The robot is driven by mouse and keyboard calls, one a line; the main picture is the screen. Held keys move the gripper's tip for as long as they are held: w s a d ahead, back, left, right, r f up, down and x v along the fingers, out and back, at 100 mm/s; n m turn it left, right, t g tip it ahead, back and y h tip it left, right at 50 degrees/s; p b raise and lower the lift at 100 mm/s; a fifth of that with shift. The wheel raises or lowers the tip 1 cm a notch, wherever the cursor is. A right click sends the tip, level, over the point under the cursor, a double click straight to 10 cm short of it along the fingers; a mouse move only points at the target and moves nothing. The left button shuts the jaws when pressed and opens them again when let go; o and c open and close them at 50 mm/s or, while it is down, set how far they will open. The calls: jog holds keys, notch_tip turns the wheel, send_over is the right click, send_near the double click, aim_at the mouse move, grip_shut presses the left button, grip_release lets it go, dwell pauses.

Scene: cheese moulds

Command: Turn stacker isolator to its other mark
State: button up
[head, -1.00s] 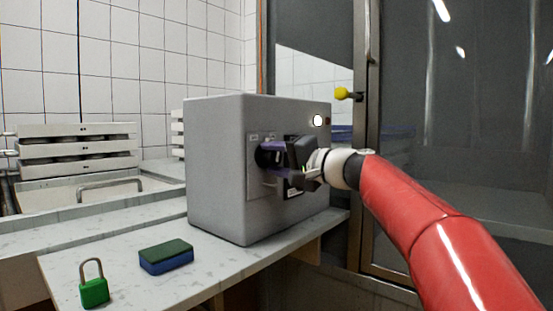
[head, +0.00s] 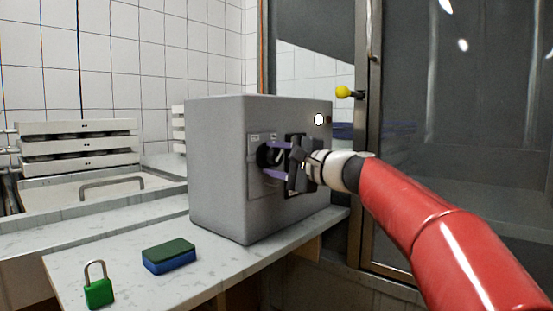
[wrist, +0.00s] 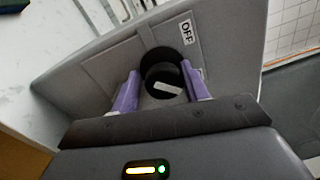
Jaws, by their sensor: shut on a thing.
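The stacker isolator is a black round knob (wrist: 163,72) on the front of a grey box (head: 218,165). A white strip shows on the knob's face in the wrist view. An OFF label (wrist: 187,32) sits on the panel beside the knob; a second label is partly hidden behind the right finger. In the head view, two small labels (head: 254,137) show above the knob, too small to read. My gripper (head: 269,160) is shut on the knob, with one purple finger on each side. Which label the strip points to, I cannot tell.
A green padlock (head: 98,287) and a green-blue sponge (head: 169,256) lie on the counter (head: 130,265) left of the box. Stacked white moulds (head: 78,150) stand farther left. A yellow-knobbed handle (head: 343,92) sits beside the glass door at the right.

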jog(key=shift+s+a+r, duration=0.1)
jog(key=shift+s+r, duration=0.05)
jog(key=shift+r, duration=0.45)
jog(key=o, duration=0.8)
jog(key=shift+f, duration=0.35)
jog(key=b+v, duration=0.1)
jog(key=v, duration=0.6)
jog(key=shift+d, duration=0.35)
jog(key=shift+s+f, duration=0.1)
jog(key=shift+s, duration=0.1)
